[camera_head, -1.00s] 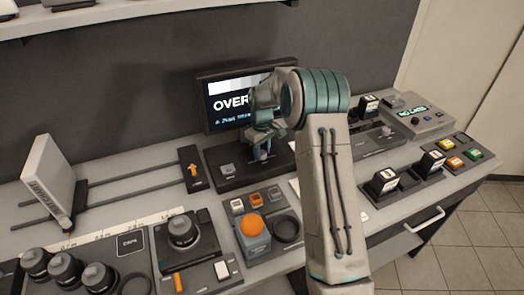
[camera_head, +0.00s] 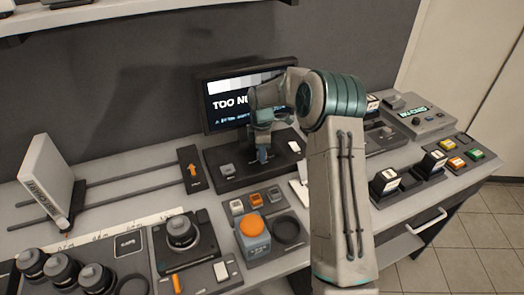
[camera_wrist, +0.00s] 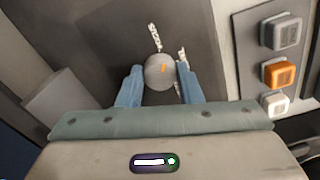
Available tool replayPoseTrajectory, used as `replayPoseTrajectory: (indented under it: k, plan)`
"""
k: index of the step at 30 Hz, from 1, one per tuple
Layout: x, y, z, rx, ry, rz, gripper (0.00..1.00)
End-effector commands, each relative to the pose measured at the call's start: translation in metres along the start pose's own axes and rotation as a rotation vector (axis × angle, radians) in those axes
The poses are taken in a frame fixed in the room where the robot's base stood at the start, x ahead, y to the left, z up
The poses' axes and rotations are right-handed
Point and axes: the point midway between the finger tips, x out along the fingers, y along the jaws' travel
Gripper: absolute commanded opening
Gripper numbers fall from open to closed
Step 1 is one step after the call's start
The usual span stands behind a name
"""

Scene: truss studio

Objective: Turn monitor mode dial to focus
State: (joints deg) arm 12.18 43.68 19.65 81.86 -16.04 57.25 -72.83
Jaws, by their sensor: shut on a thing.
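The monitor (camera_head: 220,103) stands at the back of the bench on a dark base (camera_head: 226,188). Its screen shows text beginning "TOO NE"; my arm hides the rest. In the wrist view, the mode dial (camera_wrist: 160,78) is a round grey knob with a short orange mark, on a dark panel with white labels too blurred to read. My gripper (camera_wrist: 160,66) has one blue finger on each side of the dial and is shut on it. In the head view, my gripper (camera_head: 262,154) is low over the base, and the dial is hidden there.
A row of grey, orange and white buttons (camera_head: 254,200) lies in front of the base, with an orange-topped block (camera_head: 252,228) nearby. A grey square button (camera_head: 227,170) sits on the base's left. A slider with an orange arrow (camera_head: 191,170) is further left.

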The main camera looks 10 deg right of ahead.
Motion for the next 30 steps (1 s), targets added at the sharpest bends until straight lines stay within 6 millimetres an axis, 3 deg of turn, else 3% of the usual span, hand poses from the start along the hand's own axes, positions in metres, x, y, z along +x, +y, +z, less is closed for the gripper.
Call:
replayPoseTrajectory:
  k: [12, 30]
  plan:
    - [-0.0016, 0.0008, -0.0001, -0.253, 0.001, 0.003, 0.09]
    - [-0.0015, 0.001, -0.0002, -0.318, 0.0, 0.004, 0.09]
